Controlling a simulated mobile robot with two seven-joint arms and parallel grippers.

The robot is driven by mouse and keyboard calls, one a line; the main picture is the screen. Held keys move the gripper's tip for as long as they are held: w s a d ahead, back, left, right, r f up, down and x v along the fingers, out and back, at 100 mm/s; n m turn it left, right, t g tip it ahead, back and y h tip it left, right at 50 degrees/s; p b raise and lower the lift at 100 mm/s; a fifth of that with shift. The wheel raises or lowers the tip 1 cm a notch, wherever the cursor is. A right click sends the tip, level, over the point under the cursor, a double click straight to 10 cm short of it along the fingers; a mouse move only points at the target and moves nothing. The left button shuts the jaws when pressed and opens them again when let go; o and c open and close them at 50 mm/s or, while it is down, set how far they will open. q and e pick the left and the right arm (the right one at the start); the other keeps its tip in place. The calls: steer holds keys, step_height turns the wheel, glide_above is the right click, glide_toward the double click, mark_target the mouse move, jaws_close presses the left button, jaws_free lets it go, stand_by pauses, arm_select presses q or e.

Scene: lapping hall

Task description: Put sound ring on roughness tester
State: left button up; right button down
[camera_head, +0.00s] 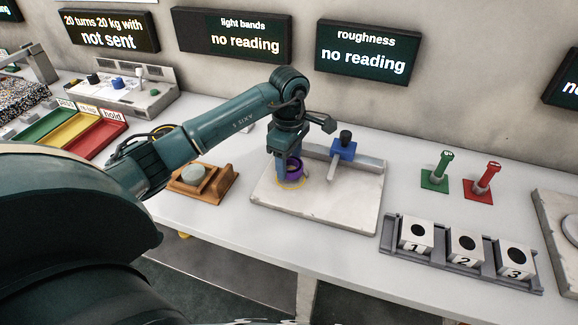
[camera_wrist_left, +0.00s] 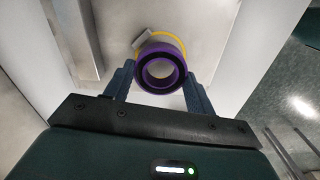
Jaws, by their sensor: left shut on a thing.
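My left gripper (camera_head: 287,166) is shut on a purple ring (camera_head: 294,175). In the left wrist view the ring (camera_wrist_left: 160,50) sits between the two fingers (camera_wrist_left: 160,80), its round opening towards the camera and a dark band inside. The roughness tester is a pale stone plate (camera_head: 320,212) with a metal rail at the back and a blue unit (camera_head: 343,150) with a dark knob and a grey arm. The ring is over a yellow circle (camera_head: 291,187) on the plate. Whether it touches the plate I cannot tell. My right gripper is not in view.
A wooden stand (camera_head: 216,188) with a round grey piece is left of the plate. Right of it are a green post (camera_head: 441,172), a red post (camera_head: 485,183) and a grey rack (camera_head: 455,270) with blocks numbered 1 to 3. The roughness display (camera_head: 362,52) reads "no reading".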

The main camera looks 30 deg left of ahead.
arm_select(q)
step_height(320, 180, down, 2)
steer(key=shift+f, duration=0.2)
steer(key=shift+f, duration=0.2)
steer(key=o, duration=1)
steer(key=shift+r, duration=0.1)
